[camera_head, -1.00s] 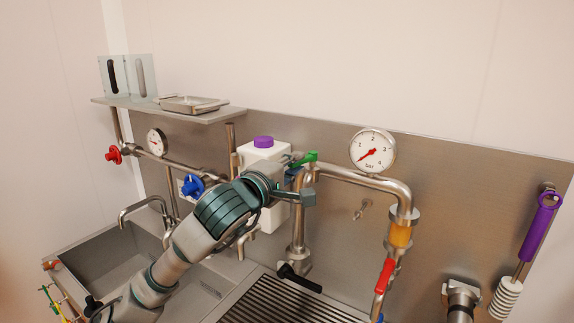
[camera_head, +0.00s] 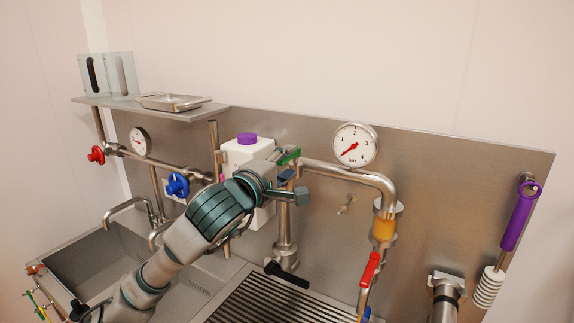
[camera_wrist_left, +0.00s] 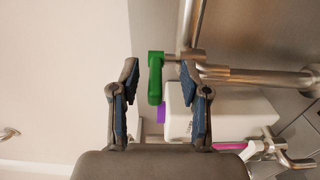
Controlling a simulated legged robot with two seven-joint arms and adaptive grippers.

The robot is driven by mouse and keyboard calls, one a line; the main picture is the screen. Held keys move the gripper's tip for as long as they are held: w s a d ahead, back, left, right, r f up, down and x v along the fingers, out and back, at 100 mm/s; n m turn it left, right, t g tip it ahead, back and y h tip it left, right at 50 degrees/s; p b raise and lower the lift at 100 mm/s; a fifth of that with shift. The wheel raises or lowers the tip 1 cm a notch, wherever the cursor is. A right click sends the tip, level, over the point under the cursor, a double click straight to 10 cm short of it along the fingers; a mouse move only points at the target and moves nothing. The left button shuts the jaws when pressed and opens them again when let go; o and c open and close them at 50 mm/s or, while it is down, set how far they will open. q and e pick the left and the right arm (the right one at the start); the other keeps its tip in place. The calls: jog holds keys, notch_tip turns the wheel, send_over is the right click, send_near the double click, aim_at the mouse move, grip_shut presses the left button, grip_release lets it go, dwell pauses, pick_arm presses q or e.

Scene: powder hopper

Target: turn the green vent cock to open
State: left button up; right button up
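The green vent cock (camera_head: 288,157) sits at the top of the steel pipe, right of the white container with the purple cap. Its green lever also shows in the left wrist view (camera_wrist_left: 155,78). My left gripper (camera_head: 295,182) is at the cock and partly covers it in the head view. In the wrist view the left gripper (camera_wrist_left: 161,88) is open, its two blue-padded fingers on either side of the lever. A gap shows on both sides of the lever, the smaller one on the left. My right gripper is not in view.
A pressure gauge (camera_head: 355,146) and an orange sight glass (camera_head: 385,227) are right of the cock. The white container (camera_head: 240,155) stands close behind my left wrist. A blue valve (camera_head: 177,185), red valve (camera_head: 96,155) and sink (camera_head: 85,260) lie left. A red lever (camera_head: 370,270) is lower right.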

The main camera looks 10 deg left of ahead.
pick_arm(q)
jog(key=b+v, duration=0.2)
jog(key=v, duration=0.7)
jog(key=shift+a, duration=0.3)
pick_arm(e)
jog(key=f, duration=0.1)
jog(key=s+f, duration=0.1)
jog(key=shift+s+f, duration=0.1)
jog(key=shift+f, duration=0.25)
pick_arm(q)
jog(key=shift+b, duration=0.3)
